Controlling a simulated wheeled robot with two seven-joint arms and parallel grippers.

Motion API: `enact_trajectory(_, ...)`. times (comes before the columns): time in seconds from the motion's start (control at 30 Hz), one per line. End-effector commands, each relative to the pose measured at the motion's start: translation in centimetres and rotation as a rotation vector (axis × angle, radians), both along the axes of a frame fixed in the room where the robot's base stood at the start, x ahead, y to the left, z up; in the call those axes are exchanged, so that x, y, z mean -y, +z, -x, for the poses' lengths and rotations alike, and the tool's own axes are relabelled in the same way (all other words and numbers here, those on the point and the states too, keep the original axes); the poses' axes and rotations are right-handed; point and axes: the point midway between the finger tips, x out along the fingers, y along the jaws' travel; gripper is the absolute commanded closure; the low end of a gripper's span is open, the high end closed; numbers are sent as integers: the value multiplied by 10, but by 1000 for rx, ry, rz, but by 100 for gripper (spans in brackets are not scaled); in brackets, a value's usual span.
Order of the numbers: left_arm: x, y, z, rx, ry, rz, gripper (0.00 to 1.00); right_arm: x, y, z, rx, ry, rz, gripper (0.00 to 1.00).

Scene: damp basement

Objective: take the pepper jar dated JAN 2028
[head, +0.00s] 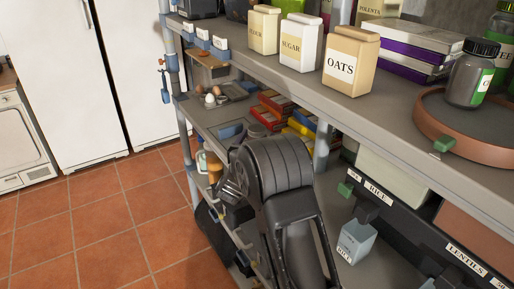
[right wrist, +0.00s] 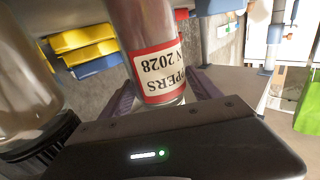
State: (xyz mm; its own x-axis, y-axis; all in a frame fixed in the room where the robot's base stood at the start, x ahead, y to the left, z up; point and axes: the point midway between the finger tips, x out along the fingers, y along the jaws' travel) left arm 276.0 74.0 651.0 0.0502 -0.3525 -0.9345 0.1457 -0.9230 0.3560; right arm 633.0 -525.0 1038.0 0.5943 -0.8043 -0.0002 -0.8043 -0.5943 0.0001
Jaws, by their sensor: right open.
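The pepper jar (right wrist: 158,70) is a clear glass jar with a red-bordered cream label, upside down in the right wrist view. The label reads "PPERS" and "N 2028"; the start of the month is hidden. My right gripper (right wrist: 160,88) is open, with one finger on each side of the jar; I cannot tell whether either touches it. In the head view my dark right arm reaches down to the lower shelf and hides the jar. My left gripper is not in view.
Another glass jar (right wrist: 25,85) with a dark lid stands close at the left in the right wrist view. Yellow bins (right wrist: 82,40) are behind. In the head view, the upper shelf (head: 300,85) holds canisters such as OATS (head: 348,62). Tiled floor (head: 110,215) is clear at left.

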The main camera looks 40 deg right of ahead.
Motion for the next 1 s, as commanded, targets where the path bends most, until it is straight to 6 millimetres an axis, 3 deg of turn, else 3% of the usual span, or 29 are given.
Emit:
enact_trajectory(0.2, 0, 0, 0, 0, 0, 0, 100, 0, 0, 0, 0, 0, 0, 28)
enact_trajectory(1.0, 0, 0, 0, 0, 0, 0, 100, 0, 0, 0, 0, 0, 0, 93)
